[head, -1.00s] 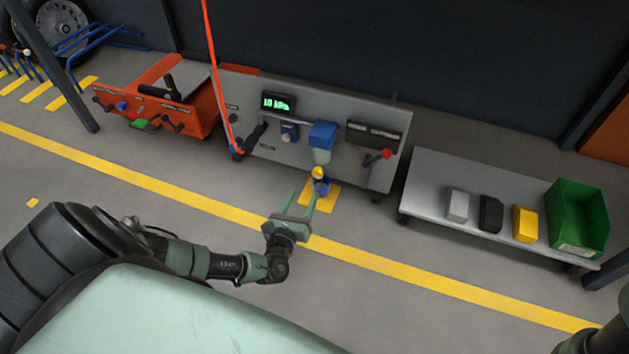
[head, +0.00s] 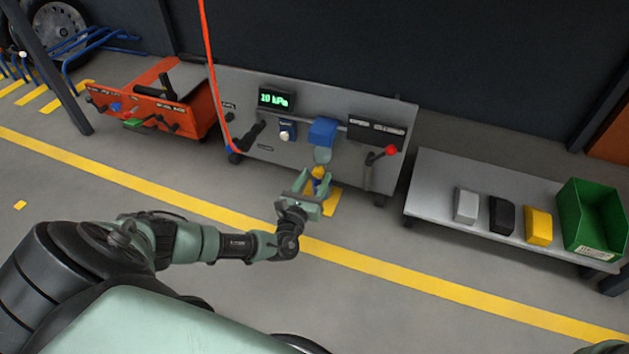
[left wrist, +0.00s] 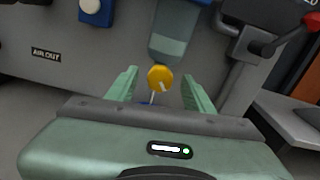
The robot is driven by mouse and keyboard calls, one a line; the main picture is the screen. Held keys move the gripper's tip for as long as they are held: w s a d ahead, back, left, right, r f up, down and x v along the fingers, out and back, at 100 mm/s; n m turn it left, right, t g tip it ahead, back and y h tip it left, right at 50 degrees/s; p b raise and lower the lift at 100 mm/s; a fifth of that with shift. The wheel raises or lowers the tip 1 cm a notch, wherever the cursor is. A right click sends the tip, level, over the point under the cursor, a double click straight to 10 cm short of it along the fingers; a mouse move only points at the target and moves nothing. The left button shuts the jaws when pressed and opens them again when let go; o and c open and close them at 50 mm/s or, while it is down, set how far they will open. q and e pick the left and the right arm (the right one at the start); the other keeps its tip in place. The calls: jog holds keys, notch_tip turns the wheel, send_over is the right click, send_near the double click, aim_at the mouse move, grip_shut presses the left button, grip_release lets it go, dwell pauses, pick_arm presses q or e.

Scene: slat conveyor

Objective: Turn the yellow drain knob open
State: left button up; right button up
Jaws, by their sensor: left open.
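The yellow drain knob (head: 319,172) sits just below a blue-topped bowl unit (head: 323,131) on the grey panel. In the left wrist view the yellow knob (left wrist: 160,78) shows as a round face with a pale mark, below the clear greenish bowl (left wrist: 170,45). My left gripper (head: 314,180) is open, its green fingers on either side of the knob. In the left wrist view the left gripper (left wrist: 158,88) has a finger on each side of the knob, with visible gaps. Whether the fingertips reach past the knob I cannot tell.
The panel has a green "10 kPa" display (head: 275,98), a blue-and-white knob (head: 287,131) and a red-knobbed lever (head: 390,151). A red hose (head: 211,70) hangs at left. A bench (head: 440,190) at right holds blocks and a green bin (head: 592,218).

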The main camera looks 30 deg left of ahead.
pick_arm(q)
grip_shut()
jog(key=n, duration=0.1)
jog(key=n+b, duration=0.2)
jog(key=n, duration=0.1)
jog(key=shift+f, duration=0.25)
jog(key=n+b, duration=0.3)
jog(key=n, duration=0.1)
jog(key=shift+n, duration=0.3)
jog(key=shift+r+n+b, duration=0.1)
jog(key=shift+n+b, duration=0.3)
jog(key=shift+n, duration=0.3)
